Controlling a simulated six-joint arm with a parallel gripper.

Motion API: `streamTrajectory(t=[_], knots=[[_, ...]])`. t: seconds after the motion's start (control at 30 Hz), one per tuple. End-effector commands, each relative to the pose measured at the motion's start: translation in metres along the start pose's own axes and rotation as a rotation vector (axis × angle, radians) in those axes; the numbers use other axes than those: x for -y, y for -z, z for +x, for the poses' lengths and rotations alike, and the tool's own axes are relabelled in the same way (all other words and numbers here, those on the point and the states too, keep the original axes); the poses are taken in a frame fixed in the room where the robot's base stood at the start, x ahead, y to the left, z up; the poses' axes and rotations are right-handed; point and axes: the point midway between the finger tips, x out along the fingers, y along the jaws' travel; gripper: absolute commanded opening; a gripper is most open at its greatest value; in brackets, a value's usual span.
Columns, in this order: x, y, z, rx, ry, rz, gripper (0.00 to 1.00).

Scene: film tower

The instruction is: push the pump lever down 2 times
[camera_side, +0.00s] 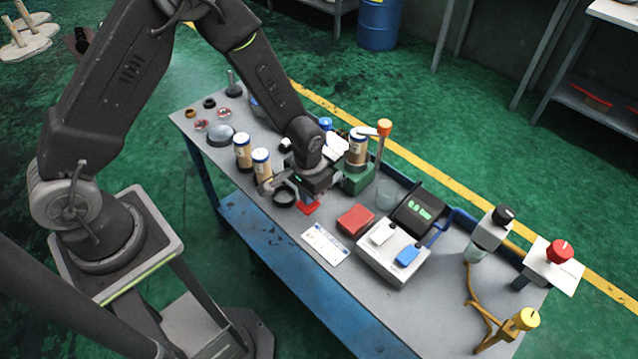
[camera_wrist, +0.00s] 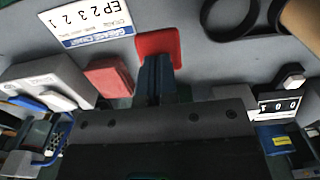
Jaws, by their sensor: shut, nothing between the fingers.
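What looks like the pump is a tan cylinder (camera_side: 357,150) on a green base (camera_side: 357,179), right of my gripper in the side view. A post beside it carries an orange knob (camera_side: 384,128), with a pale bar reaching toward the cylinder; this appears to be the lever, raised. My gripper (camera_side: 307,198) is shut and empty, pointing down over a small red pad (camera_side: 307,209). In the wrist view the shut fingers (camera_wrist: 156,62) overlap the red pad (camera_wrist: 158,43); I cannot tell whether they touch it. The lever is not clearly visible in the wrist view.
A labelled card (camera_side: 325,244), a red block (camera_side: 355,219) and a grey box (camera_side: 393,250) with white and blue rockers lie to the right. Capped tan cylinders (camera_side: 261,165) and a black ring (camera_side: 285,197) stand close left. A counter (camera_wrist: 278,106) shows in the wrist view.

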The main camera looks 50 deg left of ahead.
Motion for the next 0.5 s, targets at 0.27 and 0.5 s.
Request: streamTrajectory(t=[0.27, 0.5], knots=[[0.000, 0.002, 0.006, -0.008, -0.001, -0.001, 0.00], [0.000, 0.002, -0.014, -0.008, -0.001, -0.001, 0.00]])
